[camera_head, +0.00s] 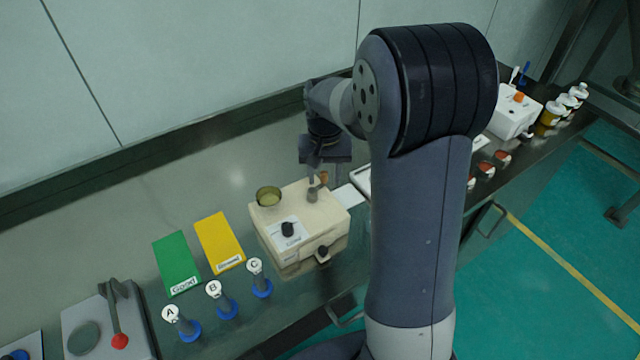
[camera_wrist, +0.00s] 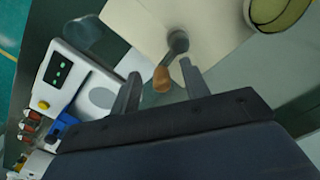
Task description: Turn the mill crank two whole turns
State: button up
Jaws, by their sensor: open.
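The mill (camera_head: 325,212) is a beige box on the bench, with a hopper cup (camera_head: 268,197) on its top left and dark knobs on its front. The crank (camera_head: 312,193) is on the top right of the mill; its small orange-brown handle (camera_head: 324,177) is partly hidden. In the wrist view the crank's grey arm (camera_wrist: 177,46) ends in the wooden handle (camera_wrist: 161,80). My gripper (camera_wrist: 160,71) is open, and the handle appears between its two fingers with gaps on both sides. In the head view my gripper (camera_head: 316,172) is just above the crank; contact cannot be told.
Green (camera_head: 177,263) and yellow (camera_head: 219,242) mats lie left of the mill. Blue-based pieces tagged A, B and C stand in front of them. A grey device with a red-knobbed lever (camera_head: 119,340) is at far left. A white device (camera_wrist: 62,80) stands near the mill.

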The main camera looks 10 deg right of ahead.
jog(key=shift+r+p, duration=2.65)
jog(key=shift+r, duration=0.85)
jog(key=shift+f, duration=0.15)
notch_tip(320, 180, down, 7)
jog(key=b, duration=0.6)
jog(key=shift+w+a, duration=0.25)
